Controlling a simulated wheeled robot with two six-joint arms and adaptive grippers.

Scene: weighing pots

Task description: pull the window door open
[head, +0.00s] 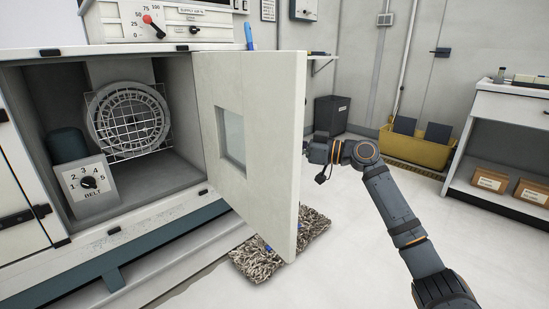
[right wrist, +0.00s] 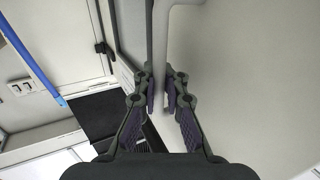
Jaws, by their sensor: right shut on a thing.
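The window door (head: 279,115) is a pale panel with a small square window (head: 231,137). It stands swung out from the cabinet (head: 188,205), well open, with its inner face towards the head camera. My right gripper (right wrist: 168,95) is shut on the door's light grey bar handle (right wrist: 160,50) in the right wrist view. In the head view my right arm comes up to the door's far side, and the door edge hides the fingertips and the handle. My left gripper is not in view.
Inside the cabinet are a caged fan (head: 128,120) and a BELT dial box (head: 88,184). A shaggy mat (head: 262,262) lies under the door. A black bin (head: 331,115), a yellow tub (head: 415,148) and a white shelf unit (head: 500,105) stand behind. The floor at right is clear.

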